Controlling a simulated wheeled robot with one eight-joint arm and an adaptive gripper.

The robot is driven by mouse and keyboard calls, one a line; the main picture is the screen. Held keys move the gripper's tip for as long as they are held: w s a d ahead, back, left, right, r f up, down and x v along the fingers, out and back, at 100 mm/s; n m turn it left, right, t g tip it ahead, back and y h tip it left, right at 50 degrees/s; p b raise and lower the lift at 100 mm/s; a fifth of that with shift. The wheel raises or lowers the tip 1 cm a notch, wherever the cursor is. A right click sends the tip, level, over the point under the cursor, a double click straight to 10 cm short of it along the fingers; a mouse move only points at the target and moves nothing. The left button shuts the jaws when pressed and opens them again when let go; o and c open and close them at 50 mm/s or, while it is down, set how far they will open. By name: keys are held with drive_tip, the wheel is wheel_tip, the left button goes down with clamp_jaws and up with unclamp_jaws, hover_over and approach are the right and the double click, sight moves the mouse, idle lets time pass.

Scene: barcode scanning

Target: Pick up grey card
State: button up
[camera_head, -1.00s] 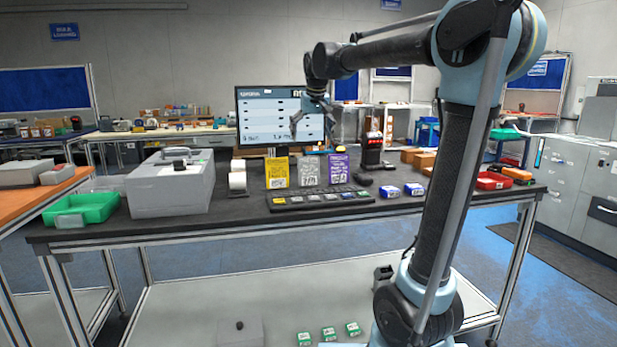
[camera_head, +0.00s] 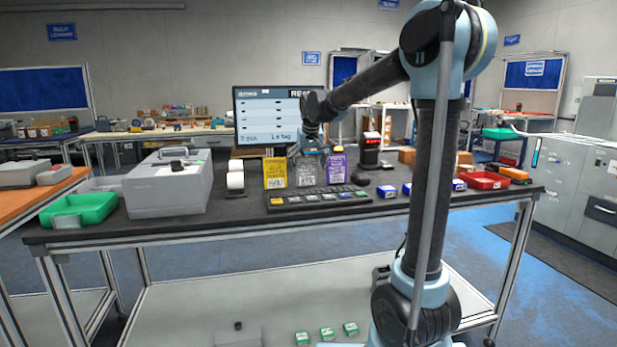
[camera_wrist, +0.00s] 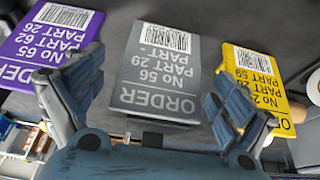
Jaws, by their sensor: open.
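The grey card (camera_wrist: 150,85), marked ORDER with a barcode, shows in the middle of the wrist view, upside down. It also stands on the black table in the head view (camera_head: 306,174), between the yellow card (camera_head: 275,173) and the purple card (camera_head: 338,167). My gripper (camera_wrist: 157,82) is open, with one finger on each side of the grey card in the wrist view. I see no grip on it. In the head view my gripper (camera_head: 311,147) is just above and behind the card, partly hard to make out.
The purple card (camera_wrist: 48,42) and yellow card (camera_wrist: 258,85) flank the grey card closely. A black keypad (camera_head: 320,197) lies in front of the cards, a monitor (camera_head: 265,108) stands behind, and a scanner with a red display (camera_head: 371,150) stands to the right.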

drive_tip(key=shift+x, duration=1.15)
drive_tip(key=c, duration=1)
drive_tip(key=shift+c, duration=0.3)
drive_tip(key=shift+r, duration=0.15)
